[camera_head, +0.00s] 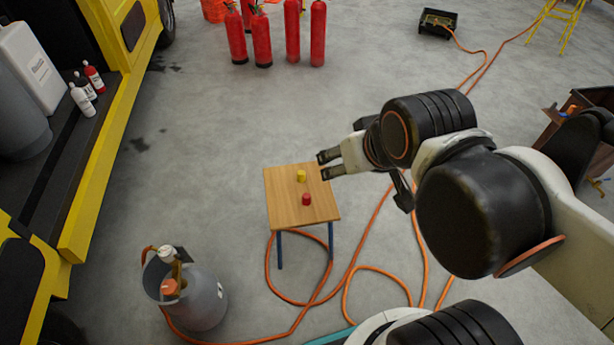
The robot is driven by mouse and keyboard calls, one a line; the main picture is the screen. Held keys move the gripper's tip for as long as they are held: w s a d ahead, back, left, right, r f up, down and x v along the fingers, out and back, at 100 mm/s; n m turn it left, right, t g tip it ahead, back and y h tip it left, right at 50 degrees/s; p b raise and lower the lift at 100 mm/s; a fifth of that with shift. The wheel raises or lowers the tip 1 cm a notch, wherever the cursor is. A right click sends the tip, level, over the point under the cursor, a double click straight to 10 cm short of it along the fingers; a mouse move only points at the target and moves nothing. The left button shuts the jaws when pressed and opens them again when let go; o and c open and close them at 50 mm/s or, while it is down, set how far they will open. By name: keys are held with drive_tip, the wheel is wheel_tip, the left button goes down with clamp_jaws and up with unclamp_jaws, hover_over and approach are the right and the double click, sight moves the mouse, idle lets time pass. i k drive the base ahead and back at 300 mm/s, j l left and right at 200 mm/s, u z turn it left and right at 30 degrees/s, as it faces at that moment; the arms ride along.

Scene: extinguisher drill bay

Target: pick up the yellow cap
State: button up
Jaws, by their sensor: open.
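The yellow cap (301,176) stands on the small wooden table (283,208), near the middle of its far half. A red cap (306,199) stands a little nearer on the same table, apart from the yellow one. My gripper (324,165) is open and empty. In the picture its fingertips are just right of the yellow cap, over the table's right edge, and point left. I cannot tell their exact height above the tabletop. Nothing hides the two caps.
Orange hose (365,269) loops on the floor around the table. Red extinguishers (291,30) stand at the back. A yellow vehicle (97,170) fills the left side. Floor left of the table is clear.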

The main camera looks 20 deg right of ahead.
sight(301, 175)
drive_tip(key=u, duration=2.4)
drive_tip(key=z, duration=2.5)
drive_tip(key=i+j+z, duration=0.1)
drive_tip(key=i+j, duration=0.2)
drive_tip(key=i, duration=0.05)
